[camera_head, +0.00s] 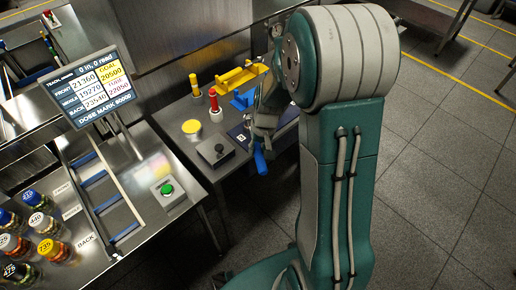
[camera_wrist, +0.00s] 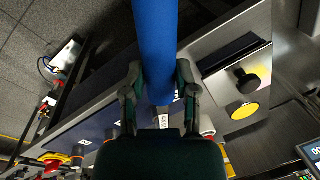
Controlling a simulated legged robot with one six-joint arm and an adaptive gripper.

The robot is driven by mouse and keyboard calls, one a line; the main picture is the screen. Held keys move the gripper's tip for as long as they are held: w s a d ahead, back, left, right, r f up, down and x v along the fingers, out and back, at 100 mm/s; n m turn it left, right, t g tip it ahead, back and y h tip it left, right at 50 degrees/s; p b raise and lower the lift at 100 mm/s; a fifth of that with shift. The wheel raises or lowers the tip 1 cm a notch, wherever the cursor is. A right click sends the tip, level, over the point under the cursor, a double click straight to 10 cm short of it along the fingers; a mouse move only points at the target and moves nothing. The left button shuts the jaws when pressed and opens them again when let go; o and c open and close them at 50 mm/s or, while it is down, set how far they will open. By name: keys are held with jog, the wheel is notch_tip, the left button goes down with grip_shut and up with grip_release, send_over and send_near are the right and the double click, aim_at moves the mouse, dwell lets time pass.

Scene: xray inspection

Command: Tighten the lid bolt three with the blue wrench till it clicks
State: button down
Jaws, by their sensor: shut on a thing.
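My gripper (camera_wrist: 158,82) is shut on the blue wrench (camera_wrist: 155,35), whose thick blue handle runs up out of the top of the wrist view between my two fingers. In the head view my gripper (camera_head: 266,122) is partly hidden by my own arm, and the lower end of the blue wrench (camera_head: 260,160) hangs below it. The wrench's working end cannot be made out. I cannot make out lid bolt three or tell whether the wrench touches any bolt.
A screen (camera_head: 92,86) and a green button (camera_head: 167,189) are left. Open floor lies right.

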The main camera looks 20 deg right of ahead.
jog(key=shift+f, duration=1.2)
dwell(0.4)
jog(key=shift+w+a+m, duration=0.15)
jog(key=shift+a+m, duration=0.25)
jog(key=shift+a, duration=0.1)
jog(key=shift+w+a+m, duration=0.15)
jog(key=shift+a+m, duration=0.25)
jog(key=shift+a, duration=0.1)
jog(key=shift+w+a+m, duration=0.25)
jog(key=shift+a+m, duration=0.15)
jog(key=shift+a, duration=0.1)
jog(key=shift+w+a+m+t, duration=0.2)
jog(key=shift+w+a+m, duration=0.25)
jog(key=shift+a+m, duration=0.2)
jog(key=shift+w+a+m+t, duration=0.2)
jog(key=shift+w+a+m, duration=0.2)
jog(key=shift+a+m, duration=0.25)
dwell(1.3)
jog(key=shift+s+d+r+n, duration=0.1)
jog(key=shift+s+d+n, duration=0.2)
jog(key=shift+n, duration=0.3)
dwell(0.6)
